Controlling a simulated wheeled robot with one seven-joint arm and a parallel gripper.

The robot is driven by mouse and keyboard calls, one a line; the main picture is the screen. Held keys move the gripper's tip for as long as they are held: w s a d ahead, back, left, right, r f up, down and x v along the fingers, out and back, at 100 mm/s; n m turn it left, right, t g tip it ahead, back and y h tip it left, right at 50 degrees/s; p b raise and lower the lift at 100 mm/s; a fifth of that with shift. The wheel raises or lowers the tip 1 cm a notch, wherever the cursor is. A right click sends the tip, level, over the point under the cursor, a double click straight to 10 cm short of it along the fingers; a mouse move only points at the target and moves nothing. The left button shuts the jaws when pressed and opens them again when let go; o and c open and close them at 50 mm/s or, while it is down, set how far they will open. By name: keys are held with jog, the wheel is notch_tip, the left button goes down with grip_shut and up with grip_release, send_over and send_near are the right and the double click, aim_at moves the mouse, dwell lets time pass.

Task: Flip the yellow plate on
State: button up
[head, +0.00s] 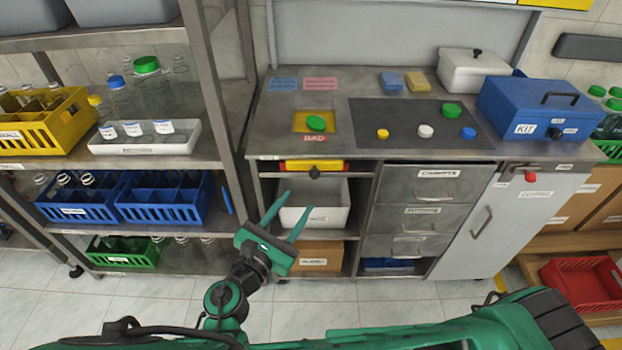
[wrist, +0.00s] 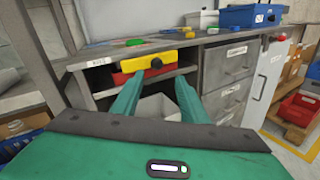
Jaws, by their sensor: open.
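The yellow plate (head: 330,165) is a narrow strip on the front of the bench, just under the top's edge, with a black knob (head: 315,172) at its middle. My gripper (head: 300,201) is open and empty, in front of and below the plate. In the wrist view the fingers (wrist: 160,80) point toward the plate, apart from it.
Above the plate, a yellow-framed square (head: 299,121) marked BAD holds a green cap (head: 316,123). Several caps lie on a dark mat (head: 385,148). A white bin (head: 325,217) sits on the shelf below. Drawers (head: 425,190) stand to the right, a rack post (head: 215,90) to the left.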

aim_at(312, 177)
jog(key=x, duration=1)
jog(key=shift+w+a, duration=0.25)
